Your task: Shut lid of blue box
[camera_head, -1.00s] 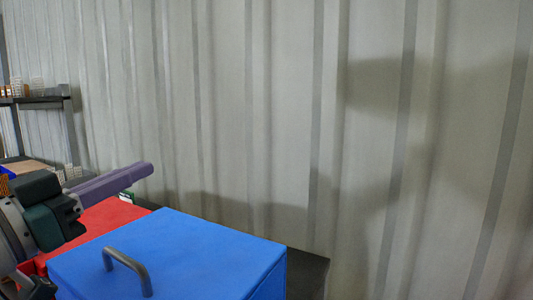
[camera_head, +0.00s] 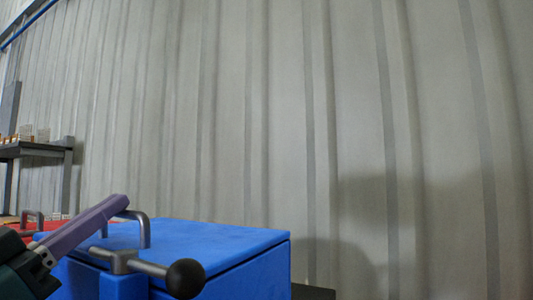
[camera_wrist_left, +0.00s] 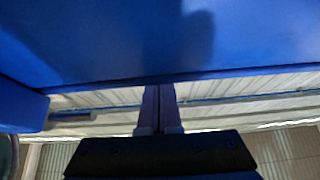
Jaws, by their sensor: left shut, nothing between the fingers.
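The blue box (camera_head: 250,278) stands at the lower middle of the head view. Its blue lid (camera_head: 220,236) lies flat over it, with a thin dark seam along the front and side edges. A grey handle (camera_head: 145,228) stands on the lid. A grey lever with a black ball knob (camera_head: 185,278) is at the box's front. My left gripper (camera_head: 122,203) has its purple fingers shut and empty, in front of the handle in the picture. In the left wrist view, the fingers (camera_wrist_left: 159,90) end at the edge of a blue surface (camera_wrist_left: 110,40); contact is unclear. My right gripper is out of view.
A red box (camera_head: 57,224) with a handle is left of the blue one, partly hidden by my arm. A shelf (camera_head: 35,148) with small items stands at the far left. A corrugated wall (camera_head: 270,110) rises behind. A dark surface shows at the box's right.

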